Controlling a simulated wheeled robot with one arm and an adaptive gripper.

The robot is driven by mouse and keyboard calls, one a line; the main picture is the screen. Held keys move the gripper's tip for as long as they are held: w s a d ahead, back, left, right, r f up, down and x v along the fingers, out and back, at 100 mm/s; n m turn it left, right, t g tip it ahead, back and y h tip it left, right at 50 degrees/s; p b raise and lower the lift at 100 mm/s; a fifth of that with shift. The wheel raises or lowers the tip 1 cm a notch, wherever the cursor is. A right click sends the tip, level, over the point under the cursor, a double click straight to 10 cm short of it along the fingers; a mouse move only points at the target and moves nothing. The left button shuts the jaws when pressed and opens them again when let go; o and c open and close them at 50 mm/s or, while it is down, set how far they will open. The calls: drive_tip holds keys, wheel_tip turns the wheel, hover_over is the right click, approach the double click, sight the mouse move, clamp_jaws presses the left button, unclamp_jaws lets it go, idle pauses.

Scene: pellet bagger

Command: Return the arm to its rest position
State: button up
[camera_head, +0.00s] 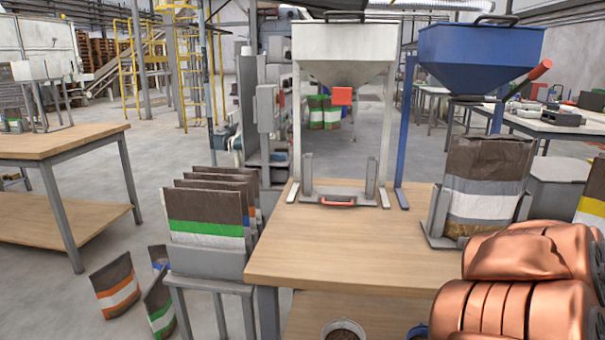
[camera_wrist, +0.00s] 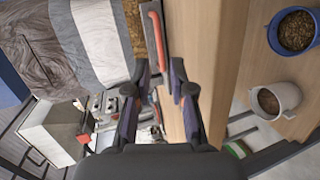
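My arm (camera_head: 520,285) shows as copper-coloured links at the lower right of the head view, close to the right part of the wooden table (camera_head: 350,250). My gripper is out of the head view. In the wrist view my gripper (camera_wrist: 154,85) is open, its two dark fingers apart with nothing held between them. Beyond the fingers lie a red handle (camera_wrist: 156,40) and the table edge. A filled brown, white and grey bag (camera_head: 482,190) stands in a holder under the blue hopper (camera_head: 478,55); it also shows at upper left in the wrist view (camera_wrist: 88,40).
A white hopper (camera_head: 344,48) stands above an empty holder with a red handle (camera_head: 338,201). Several bags (camera_head: 207,215) stand in a rack left of the table. The front tabletop is clear.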

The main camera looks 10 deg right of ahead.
drive_tip(key=s+a+f+m+g+y, duration=0.1)
drive_tip(key=s+a+f+m+g, duration=0.25)
drive_tip(key=a, duration=0.45)
drive_tip(key=s+a+f+m+g+y, duration=0.1)
drive_tip(key=s+a+f+m+g, duration=0.2)
drive_tip(key=a, duration=0.5)
drive_tip(key=s+a+f+m+g+y, duration=0.1)
drive_tip(key=s+a+m+g, duration=0.3)
drive_tip(key=a, duration=0.5)
drive_tip(key=s+a+m+g+y, duration=0.1)
drive_tip(key=s+a+g+y, duration=0.35)
drive_tip(key=s+a, duration=0.95)
wheel_tip(320, 180, up, 23)
drive_tip(key=a+p, duration=0.1)
drive_tip(key=p, duration=2.1)
drive_tip(key=shift+s+a, duration=0.15)
drive_tip(key=shift+a, duration=0.1)
drive_tip(key=shift+h, duration=0.25)
